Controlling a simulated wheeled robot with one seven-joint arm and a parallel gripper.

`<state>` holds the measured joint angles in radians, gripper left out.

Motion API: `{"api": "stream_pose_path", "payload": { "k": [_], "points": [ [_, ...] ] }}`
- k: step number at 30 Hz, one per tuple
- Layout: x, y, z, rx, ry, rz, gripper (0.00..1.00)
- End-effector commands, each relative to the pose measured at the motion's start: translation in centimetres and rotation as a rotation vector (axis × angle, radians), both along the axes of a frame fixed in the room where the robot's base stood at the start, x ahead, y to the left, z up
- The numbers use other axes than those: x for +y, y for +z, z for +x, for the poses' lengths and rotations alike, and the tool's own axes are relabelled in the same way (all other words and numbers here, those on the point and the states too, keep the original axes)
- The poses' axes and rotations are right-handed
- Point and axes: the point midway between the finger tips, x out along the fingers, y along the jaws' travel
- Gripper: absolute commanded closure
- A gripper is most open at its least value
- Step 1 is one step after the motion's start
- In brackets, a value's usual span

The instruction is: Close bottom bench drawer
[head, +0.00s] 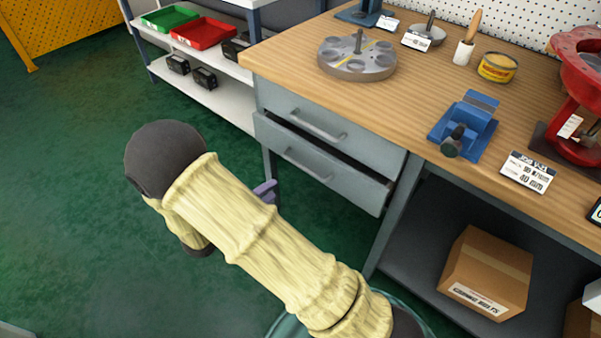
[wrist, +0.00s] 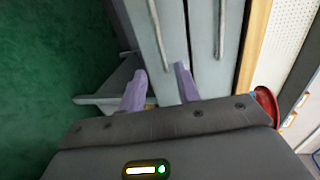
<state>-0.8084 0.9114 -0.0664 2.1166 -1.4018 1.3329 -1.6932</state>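The bottom bench drawer (head: 322,170) is a grey front with a bar handle (head: 308,166), below the top drawer (head: 328,127). It stands partly out, with a dark gap above its front. In the wrist view the bottom drawer's front (wrist: 173,35) runs upright in the picture, with its handle (wrist: 156,30) on the left. My gripper (wrist: 160,85) has two purple fingers spread apart with nothing between them, close to the drawer front; contact cannot be told. In the head view my gripper (head: 265,191) shows only partly, left of the drawer, behind my arm.
The wooden bench top (head: 290,55) above holds a round grey fixture (head: 357,60), a blue vise (head: 464,125) and a red press (head: 578,90). A cardboard box (head: 487,273) sits on the lower shelf at right. Green floor (head: 70,190) is open at left.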

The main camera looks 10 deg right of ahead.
Motion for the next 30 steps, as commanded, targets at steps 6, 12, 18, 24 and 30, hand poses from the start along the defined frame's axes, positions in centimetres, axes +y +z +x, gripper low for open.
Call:
{"api": "stream_pose_path", "payload": {
  "k": [6,12,18,24,30],
  "points": [
    [-3.3,-1.1,2.2,0.000,-0.004,0.000,0.67],
    [-6.1,-1.8,4.3,-0.001,-0.004,0.001,0.67],
    [-8.8,-2.5,6.2,0.000,-0.003,0.001,0.67],
    [-10.4,-2.7,7.5,-0.001,-0.001,0.000,0.67],
    [-10.6,-2.7,7.7,0.000,0.001,0.000,0.67]
  ]
}}
